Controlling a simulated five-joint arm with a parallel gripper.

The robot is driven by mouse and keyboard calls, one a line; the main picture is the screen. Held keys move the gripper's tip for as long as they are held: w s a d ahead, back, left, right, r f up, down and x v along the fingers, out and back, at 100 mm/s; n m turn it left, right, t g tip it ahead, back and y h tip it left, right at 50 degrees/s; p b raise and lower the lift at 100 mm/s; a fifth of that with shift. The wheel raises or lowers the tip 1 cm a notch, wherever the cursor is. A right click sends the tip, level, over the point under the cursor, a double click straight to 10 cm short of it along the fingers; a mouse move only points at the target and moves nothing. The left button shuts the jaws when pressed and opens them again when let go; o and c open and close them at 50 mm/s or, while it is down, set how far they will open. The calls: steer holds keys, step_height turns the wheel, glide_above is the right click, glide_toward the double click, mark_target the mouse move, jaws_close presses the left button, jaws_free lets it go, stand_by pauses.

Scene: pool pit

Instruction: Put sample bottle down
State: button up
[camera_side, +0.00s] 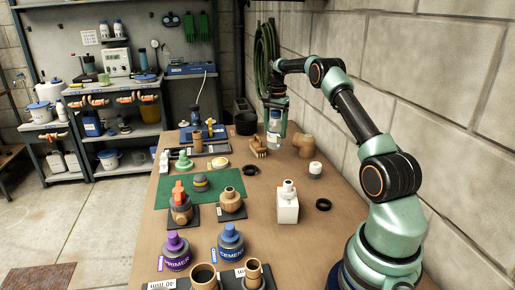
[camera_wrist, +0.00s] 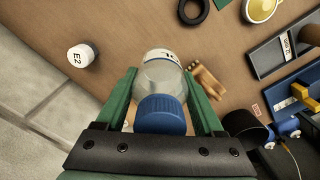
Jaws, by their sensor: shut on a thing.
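The sample bottle (camera_side: 274,128) is clear with a white label and a blue cap. In the wrist view the bottle (camera_wrist: 162,95) sits between the two green fingers of my gripper (camera_wrist: 163,98), cap toward the camera. My gripper (camera_side: 274,112) is shut on it from above at the far part of the table, and the bottle hangs upright. I cannot tell from the side view whether its base touches the table.
A white cap marked E2 (camera_wrist: 81,56) and a black ring (camera_wrist: 193,10) lie on the brown table (camera_side: 262,200). Bare table lies between them.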

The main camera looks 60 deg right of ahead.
step_height(320, 180, down, 8)
steer(key=shift+s+d+f, duration=0.1)
steer(key=shift+d, duration=0.05)
stand_by(0.3)
steer(key=o, duration=1.5)
steer(key=shift+f, duration=0.15)
